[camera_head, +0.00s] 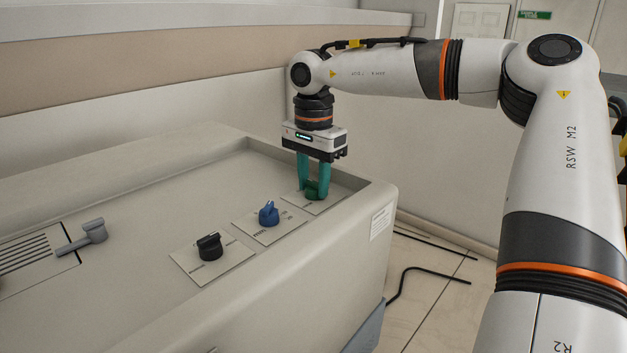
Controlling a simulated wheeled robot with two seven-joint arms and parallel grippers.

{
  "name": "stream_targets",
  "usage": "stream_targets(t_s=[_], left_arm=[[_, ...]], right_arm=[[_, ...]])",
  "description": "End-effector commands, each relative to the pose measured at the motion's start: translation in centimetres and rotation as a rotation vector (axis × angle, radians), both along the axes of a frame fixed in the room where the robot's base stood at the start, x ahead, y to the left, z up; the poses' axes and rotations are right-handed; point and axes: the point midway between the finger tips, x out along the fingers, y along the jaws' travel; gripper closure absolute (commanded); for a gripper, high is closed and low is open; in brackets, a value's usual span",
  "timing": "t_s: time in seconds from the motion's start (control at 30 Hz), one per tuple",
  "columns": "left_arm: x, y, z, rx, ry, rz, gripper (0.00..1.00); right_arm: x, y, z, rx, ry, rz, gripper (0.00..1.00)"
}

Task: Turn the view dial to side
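Three dials sit on pale square plates on top of the grey instrument: a black dial (209,247), a blue dial (268,213) and a green dial (313,190). Their labels are too small to read, so I cannot tell which is marked view. My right gripper (313,184) points straight down at the green dial, with its teal fingers on either side of it. The fingertips partly hide the green dial. I cannot tell whether they press on it or stand slightly apart from it. My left gripper is not in view.
A grey lever (94,231) stands beside a slotted panel (26,253) at the left of the instrument top. The raised wall of the instrument (371,197) runs along the right of the dials. A black cable (430,270) lies on the floor.

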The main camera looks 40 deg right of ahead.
Motion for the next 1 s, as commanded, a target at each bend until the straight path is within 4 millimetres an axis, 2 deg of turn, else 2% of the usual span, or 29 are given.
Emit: stream_targets(t_s=[0.03, 0.1, 0.47, 0.57, 0.7, 0.9, 1.0], left_arm=[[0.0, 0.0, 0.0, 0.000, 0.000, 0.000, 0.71], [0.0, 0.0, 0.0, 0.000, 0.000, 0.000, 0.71], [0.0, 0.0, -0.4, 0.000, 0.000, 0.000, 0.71], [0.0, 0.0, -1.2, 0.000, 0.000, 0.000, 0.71], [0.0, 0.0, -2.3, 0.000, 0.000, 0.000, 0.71], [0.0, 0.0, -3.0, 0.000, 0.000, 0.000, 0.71], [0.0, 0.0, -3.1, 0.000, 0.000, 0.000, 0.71]], right_arm=[[0.0, 0.0, 0.1, 0.000, 0.000, 0.000, 0.55], [0.0, 0.0, 0.0, 0.001, 0.001, 0.000, 0.48], [0.0, 0.0, 0.4, 0.000, 0.003, -0.002, 0.48], [0.0, 0.0, 1.7, -0.001, 0.001, -0.001, 0.48], [0.0, 0.0, 4.6, -0.002, -0.002, -0.002, 0.48], [0.0, 0.0, 8.9, -0.001, 0.000, -0.003, 0.48], [0.0, 0.0, 10.5, 0.000, 0.001, -0.002, 0.48]])
